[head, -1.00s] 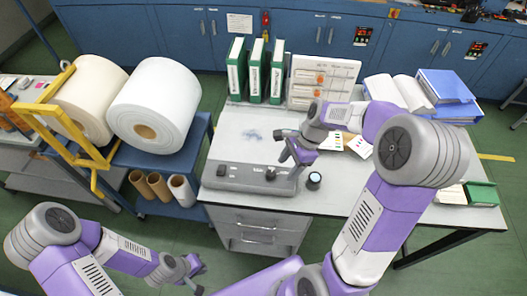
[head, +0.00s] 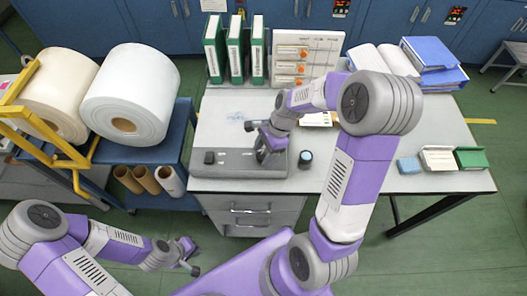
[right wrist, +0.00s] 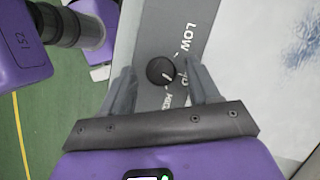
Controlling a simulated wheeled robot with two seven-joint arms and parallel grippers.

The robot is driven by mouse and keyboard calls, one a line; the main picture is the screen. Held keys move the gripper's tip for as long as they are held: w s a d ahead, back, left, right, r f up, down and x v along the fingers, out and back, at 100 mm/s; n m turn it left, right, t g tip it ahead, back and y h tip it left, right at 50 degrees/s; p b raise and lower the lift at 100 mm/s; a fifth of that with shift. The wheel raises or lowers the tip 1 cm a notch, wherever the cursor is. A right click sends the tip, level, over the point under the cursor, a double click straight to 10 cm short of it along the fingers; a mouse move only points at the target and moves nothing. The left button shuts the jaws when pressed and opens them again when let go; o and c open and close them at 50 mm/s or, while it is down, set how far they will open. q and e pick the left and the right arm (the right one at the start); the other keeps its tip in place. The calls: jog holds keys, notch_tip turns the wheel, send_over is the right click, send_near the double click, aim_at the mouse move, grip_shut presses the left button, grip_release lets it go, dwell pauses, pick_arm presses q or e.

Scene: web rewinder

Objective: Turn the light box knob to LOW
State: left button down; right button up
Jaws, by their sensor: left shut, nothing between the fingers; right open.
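The light box (head: 225,130) lies on the table, with a grey control panel along its front edge. In the right wrist view the black round knob (right wrist: 160,70) sits on the grey panel (right wrist: 172,25), beside the printed word LOW (right wrist: 187,40) and other partly hidden labels. A light mark shows on the knob, on the side away from LOW. My right gripper (head: 262,158) is over the panel's right part, hiding the knob in the head view. Its open fingers (right wrist: 160,88) lie on either side of the knob; contact cannot be told. My left gripper (head: 190,268) is shut and empty, low in front of the table.
A black switch (head: 209,157) is on the panel's left. Green binders (head: 236,55) and a board (head: 305,55) stand behind. A cart with large rolls (head: 130,95) is at left.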

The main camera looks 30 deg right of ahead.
jog(key=c, duration=1)
jog(key=shift+c, duration=0.2)
jog(key=shift+w, duration=0.1)
jog(key=n+g+p, duration=0.1)
jog(key=n+p, duration=0.1)
jog(key=n, duration=0.1)
jog(key=shift+w+r+n+g+p, duration=0.1)
jog(key=shift+n+g+p, duration=0.2)
jog(key=n+g+p, duration=0.1)
jog(key=n, duration=0.2)
jog(key=shift+w+n+p, duration=0.15)
jog(key=shift+n+p, duration=0.25)
jog(key=n+g+h+p, duration=0.1)
jog(key=n, duration=0.2)
jog(key=shift+w+a+h, duration=0.1)
jog(key=shift+h, duration=0.2)
jog(key=n, duration=0.2)
jog(key=n+g+h+p, duration=0.1)
jog(key=n, duration=0.2)
jog(key=shift+w+a+h, duration=0.1)
jog(key=shift+a+h, duration=0.05)
jog(key=shift+h, duration=0.15)
jog(key=shift+n, duration=0.4)
